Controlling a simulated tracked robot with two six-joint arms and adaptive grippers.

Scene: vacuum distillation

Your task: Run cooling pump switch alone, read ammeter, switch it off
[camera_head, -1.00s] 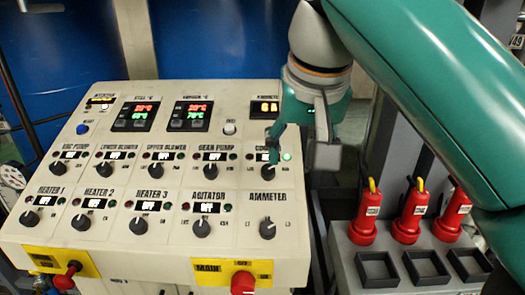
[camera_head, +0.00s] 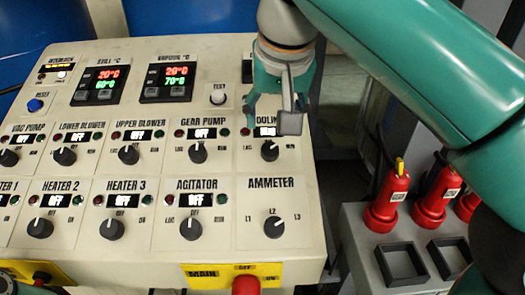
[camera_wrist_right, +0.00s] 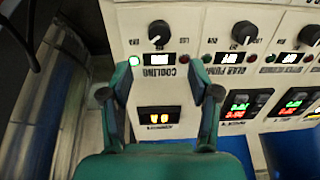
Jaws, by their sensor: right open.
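The cooling knob (camera_head: 269,150) is on the upper knob row at the right of the panel. It also shows in the right wrist view (camera_wrist_right: 158,32), beside a lit green lamp (camera_wrist_right: 134,60). My right gripper (camera_head: 270,108) is open and empty, above the panel near this knob, and partly covers the cooling label. The ammeter display (camera_wrist_right: 160,118) is lit between the fingers (camera_wrist_right: 160,94) in the wrist view, upside down; I cannot read it surely. The ammeter selector knob (camera_head: 275,225) points up and right. A teal piece at the lower left may be my left gripper.
Other knobs, such as gear pump (camera_head: 198,151) and agitator (camera_head: 190,200), stand close by, their displays showing OFF. A red main switch (camera_head: 245,285) is on the panel's lower front.

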